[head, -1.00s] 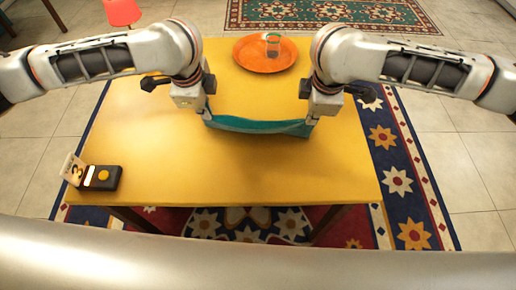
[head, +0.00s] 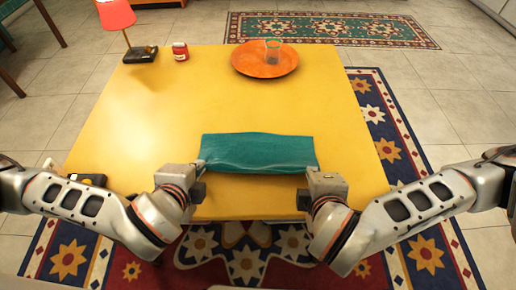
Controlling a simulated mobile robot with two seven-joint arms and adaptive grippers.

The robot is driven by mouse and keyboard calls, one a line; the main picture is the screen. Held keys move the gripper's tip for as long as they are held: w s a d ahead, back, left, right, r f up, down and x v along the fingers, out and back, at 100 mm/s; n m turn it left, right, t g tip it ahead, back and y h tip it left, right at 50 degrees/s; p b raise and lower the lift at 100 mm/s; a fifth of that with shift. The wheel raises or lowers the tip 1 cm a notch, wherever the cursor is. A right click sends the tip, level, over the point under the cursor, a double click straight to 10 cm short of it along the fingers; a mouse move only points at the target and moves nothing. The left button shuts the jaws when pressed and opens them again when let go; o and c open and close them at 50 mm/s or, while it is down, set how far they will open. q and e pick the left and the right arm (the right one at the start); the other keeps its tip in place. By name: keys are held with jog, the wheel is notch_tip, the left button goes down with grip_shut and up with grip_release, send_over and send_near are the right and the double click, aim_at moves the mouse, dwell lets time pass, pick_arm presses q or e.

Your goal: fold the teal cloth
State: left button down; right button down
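The teal cloth (head: 258,151) is a wide, narrow strip on the near half of the yellow table (head: 150,120). Its far edge is nearly straight, and its near edge curves a little between my two grippers. My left gripper (head: 201,166) is at the cloth's near left corner and appears shut on it. My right gripper (head: 312,170) is at the near right corner and also appears shut on it. The fingers are small and partly hidden by the gripper bodies. Whether the near edge touches the table is unclear.
An orange plate (head: 250,68) with a clear glass (head: 273,50) stands at the far side. A red-shaded lamp (head: 116,14) and a red jar (head: 180,51) are at the far left. A dark box (head: 88,179) sits near left, partly behind my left arm. The table's middle is clear.

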pick_arm(q)
jog(key=shift+s+f+t, duration=0.3)
jog(key=shift+s+t, duration=0.1)
jog(key=shift+s, duration=0.05)
pick_arm(e)
jog(key=shift+s+f+t, duration=0.3)
jog(key=shift+s+t, duration=0.1)
jog(key=shift+s, duration=0.05)
pick_arm(q)
jog(key=c, duration=2)
grip_release()
pick_arm(e)
jog(key=c, duration=2)
grip_release()
pick_arm(q)
jog(key=shift+r, duration=0.1)
pick_arm(e)
jog(key=shift+r, duration=0.1)
